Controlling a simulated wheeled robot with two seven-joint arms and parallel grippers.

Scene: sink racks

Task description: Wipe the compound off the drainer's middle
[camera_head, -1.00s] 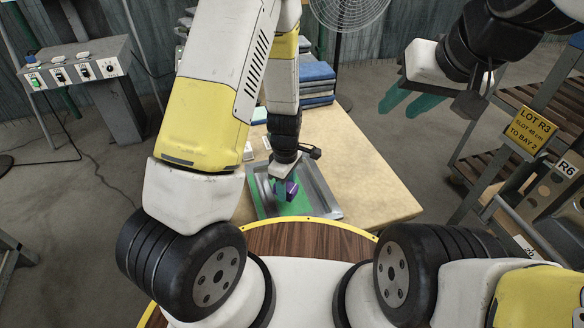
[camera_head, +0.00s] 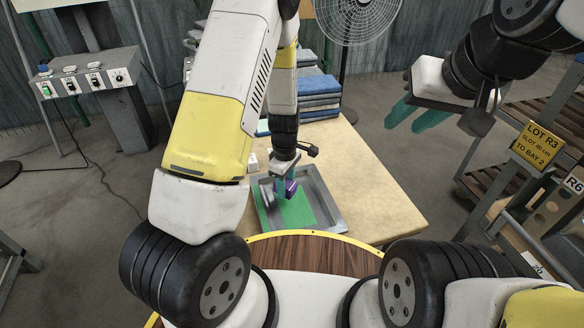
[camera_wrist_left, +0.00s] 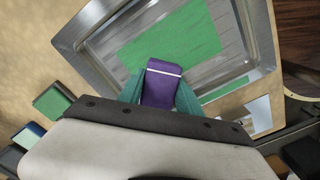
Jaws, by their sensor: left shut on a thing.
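The drainer (camera_head: 333,190) is a shallow grey metal tray on the pale table. A flat green patch of compound (camera_head: 298,212) covers part of its floor. In the left wrist view, the compound (camera_wrist_left: 180,40) lies in the drainer (camera_wrist_left: 95,40) ahead of my fingers, with more green to the right. My left gripper (camera_head: 287,184) is over the drainer, its teal fingers shut on a purple block-like wiper (camera_wrist_left: 162,82) with a pale stripe. The wiper's contact with the floor is hard to tell. My right gripper (camera_head: 414,116) hangs at the right, fingers apart and empty.
Folded blue and grey cloths (camera_head: 318,92) are stacked at the table's back. The table (camera_head: 380,195) is clear right of the drainer. A rack with a yellow sign (camera_head: 537,143) stands right, a fan (camera_head: 358,15) behind, a switch box (camera_head: 85,75) left.

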